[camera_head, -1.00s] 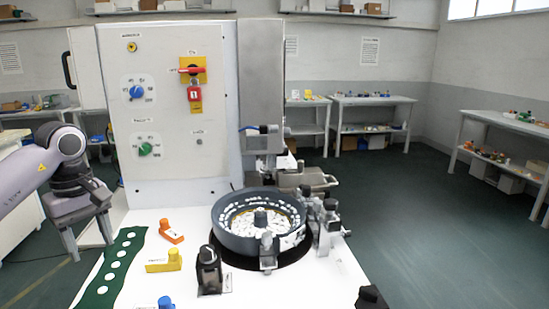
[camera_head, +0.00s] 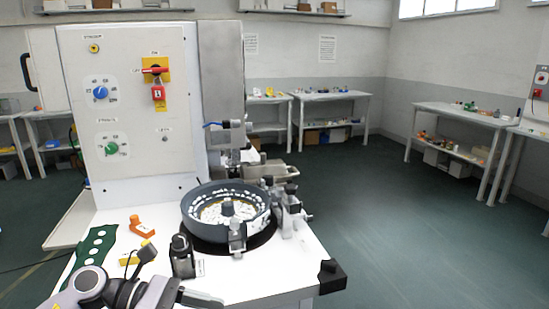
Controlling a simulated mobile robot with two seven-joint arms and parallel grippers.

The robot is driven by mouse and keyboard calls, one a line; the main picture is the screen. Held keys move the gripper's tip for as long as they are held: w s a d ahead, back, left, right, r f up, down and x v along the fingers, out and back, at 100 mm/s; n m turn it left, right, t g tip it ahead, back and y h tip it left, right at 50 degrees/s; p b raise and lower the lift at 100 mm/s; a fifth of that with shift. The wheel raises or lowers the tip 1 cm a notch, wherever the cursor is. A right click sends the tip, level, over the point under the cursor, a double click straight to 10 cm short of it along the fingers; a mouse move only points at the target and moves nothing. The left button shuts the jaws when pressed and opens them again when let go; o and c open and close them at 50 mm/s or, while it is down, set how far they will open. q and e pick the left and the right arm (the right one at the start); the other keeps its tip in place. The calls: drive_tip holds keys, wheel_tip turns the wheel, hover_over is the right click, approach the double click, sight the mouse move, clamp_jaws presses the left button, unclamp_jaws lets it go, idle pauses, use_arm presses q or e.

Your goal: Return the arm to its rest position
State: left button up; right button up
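My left arm (camera_head: 88,286) comes in low at the left, grey with black joints, in front of the white worktop's near left part. Its gripper end (camera_head: 196,298) lies at the bottom edge, partly cut off. I cannot tell whether its fingers are apart, and no held object shows. My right arm and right gripper are not in view.
A white machine cabinet (camera_head: 125,165) with a red lock (camera_head: 158,93) stands behind the worktop (camera_head: 262,280). A dark round bowl feeder (camera_head: 190,215) sits on it. Orange (camera_head: 142,226) and yellow pieces and a green strip (camera_head: 88,250) lie left. The floor (camera_head: 400,230) at right is clear.

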use_arm(q)
drive_tip(key=s+a+f+m+t+y, duration=0.4)
drive_tip(key=s+f+m+t+y, duration=0.1)
drive_tip(key=f+m, duration=0.6)
drive_tip(key=s+a+f+m+t+y, duration=0.3)
drive_tip(key=s+f+m+y, duration=0.4)
drive_tip(key=s+f+m, duration=0.3)
wheel_tip(320, 180, down, 3)
drive_tip(key=shift+a+r+m+t+p, duration=0.1)
drive_tip(key=shift+a+m+t+p, duration=0.35)
drive_tip(key=shift+t, duration=0.45)
